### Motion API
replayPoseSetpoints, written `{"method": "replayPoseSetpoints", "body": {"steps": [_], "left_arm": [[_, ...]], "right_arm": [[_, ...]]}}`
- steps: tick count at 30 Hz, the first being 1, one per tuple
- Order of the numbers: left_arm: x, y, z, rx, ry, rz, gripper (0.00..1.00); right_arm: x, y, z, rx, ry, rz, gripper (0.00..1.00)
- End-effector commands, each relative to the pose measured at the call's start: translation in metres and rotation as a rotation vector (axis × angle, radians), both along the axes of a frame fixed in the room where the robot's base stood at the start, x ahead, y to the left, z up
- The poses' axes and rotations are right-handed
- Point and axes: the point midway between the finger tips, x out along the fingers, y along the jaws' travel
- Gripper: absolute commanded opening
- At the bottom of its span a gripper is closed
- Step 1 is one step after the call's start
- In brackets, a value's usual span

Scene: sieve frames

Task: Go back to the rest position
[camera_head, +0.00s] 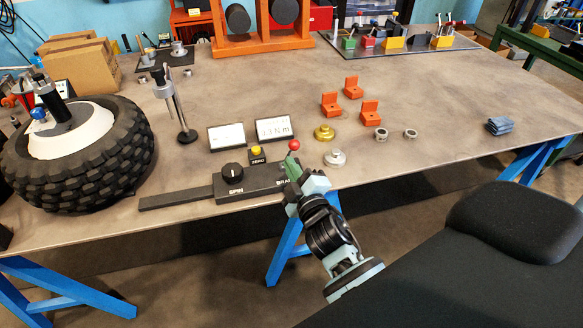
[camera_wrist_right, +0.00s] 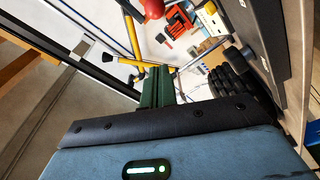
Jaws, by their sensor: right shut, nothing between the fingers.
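My right gripper (camera_head: 292,166) is at the front edge of the table, with its green fingers pointing up and away from me. The fingers are shut and empty. The red ball knob (camera_head: 294,145) of the brake control shows just beyond the fingertips; I cannot tell whether they touch. The black control box (camera_head: 255,184) with the SPIN dial (camera_head: 232,169) lies left of the gripper, which hides its right end. In the right wrist view the closed fingers (camera_wrist_right: 158,72) stand in the middle, with the red knob (camera_wrist_right: 152,8) at the top edge. My left gripper is not in view.
A knobby tyre (camera_head: 80,165) lies at left, beside a metal stand (camera_head: 175,110). Two small displays (camera_head: 275,130) stand behind the control box. Orange blocks (camera_head: 351,86), a brass piece (camera_head: 324,133) and metal rings (camera_head: 381,134) lie beyond the gripper. The right front of the table is mostly clear.

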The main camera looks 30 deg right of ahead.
Motion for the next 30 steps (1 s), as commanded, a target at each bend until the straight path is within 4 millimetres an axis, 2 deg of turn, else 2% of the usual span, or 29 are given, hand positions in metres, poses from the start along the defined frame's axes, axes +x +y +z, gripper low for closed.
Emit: {"method": "replayPoseSetpoints", "body": {"steps": [13, 17, 20, 23, 27, 30], "left_arm": [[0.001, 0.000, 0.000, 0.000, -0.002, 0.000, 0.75], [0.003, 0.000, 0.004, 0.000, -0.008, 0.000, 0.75], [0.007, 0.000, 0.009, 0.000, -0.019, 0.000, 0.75], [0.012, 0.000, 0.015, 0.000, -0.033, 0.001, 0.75], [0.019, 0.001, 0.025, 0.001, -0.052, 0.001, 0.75], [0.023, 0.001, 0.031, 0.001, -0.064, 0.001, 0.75]], "right_arm": [[-0.001, 0.000, -0.001, 0.002, 0.003, 0.001, 0.00], [-0.015, 0.002, -0.020, 0.052, 0.046, 0.013, 0.00], [-0.043, 0.008, -0.052, 0.148, 0.125, 0.032, 0.00], [-0.084, 0.015, -0.091, 0.284, 0.234, 0.047, 0.00], [-0.152, 0.027, -0.142, 0.488, 0.400, 0.046, 0.00], [-0.205, 0.037, -0.172, 0.633, 0.519, 0.029, 0.00]]}}
